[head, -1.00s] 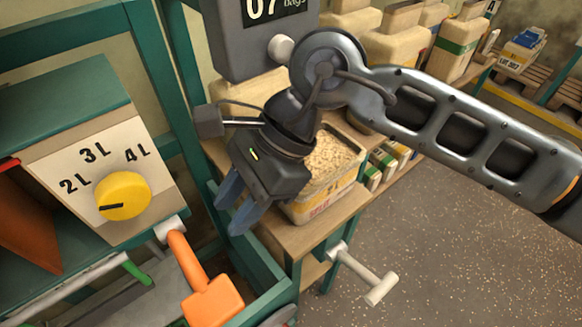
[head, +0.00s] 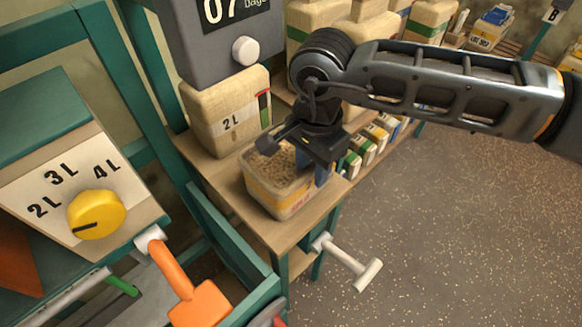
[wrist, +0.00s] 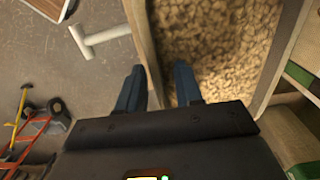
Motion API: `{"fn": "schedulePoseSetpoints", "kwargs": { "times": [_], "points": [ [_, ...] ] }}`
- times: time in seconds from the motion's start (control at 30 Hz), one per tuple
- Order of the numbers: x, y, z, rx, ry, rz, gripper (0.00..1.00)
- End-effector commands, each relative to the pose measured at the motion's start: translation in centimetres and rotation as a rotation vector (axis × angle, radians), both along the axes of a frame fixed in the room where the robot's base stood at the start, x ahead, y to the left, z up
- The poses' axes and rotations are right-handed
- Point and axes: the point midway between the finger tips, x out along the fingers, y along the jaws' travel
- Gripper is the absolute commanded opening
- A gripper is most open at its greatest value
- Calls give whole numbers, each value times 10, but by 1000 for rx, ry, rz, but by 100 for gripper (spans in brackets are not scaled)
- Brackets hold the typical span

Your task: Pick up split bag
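An open-topped, box-shaped tub (head: 272,200) full of pale pellets stands on the wooden bench, with a yellow band on its side. I cannot tell surely whether this is the split bag; its lettering is too small to read. My gripper (head: 322,178) is at its right side, pointing down, and partly hides it. In the wrist view my open gripper (wrist: 158,88) has one blue finger on the outer side of the tub's rim (wrist: 143,40) and the other over the pellets (wrist: 215,40). Nothing shows gripped. Contact with the rim cannot be told.
A tan 2L bag (head: 222,118) stands behind the tub, under a grey display box (head: 215,45). Small cartons (head: 365,140) line the right. A white T-handle (head: 350,264) juts out in front. A dial panel (head: 60,190) and orange lever (head: 185,285) are left.

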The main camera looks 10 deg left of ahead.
Motion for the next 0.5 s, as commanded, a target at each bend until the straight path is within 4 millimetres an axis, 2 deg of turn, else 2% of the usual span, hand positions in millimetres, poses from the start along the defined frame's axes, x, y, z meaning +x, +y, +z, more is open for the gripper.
{"fn": "schedulePoseSetpoints", "kwargs": {
  "times": [0.13,0.4,0.5],
  "points": [
    [0,-1,-15,0,1,0,35],
    [0,-1,-18,-1,-1,0,35],
    [0,-1,-18,0,0,0,26]
  ]
}}
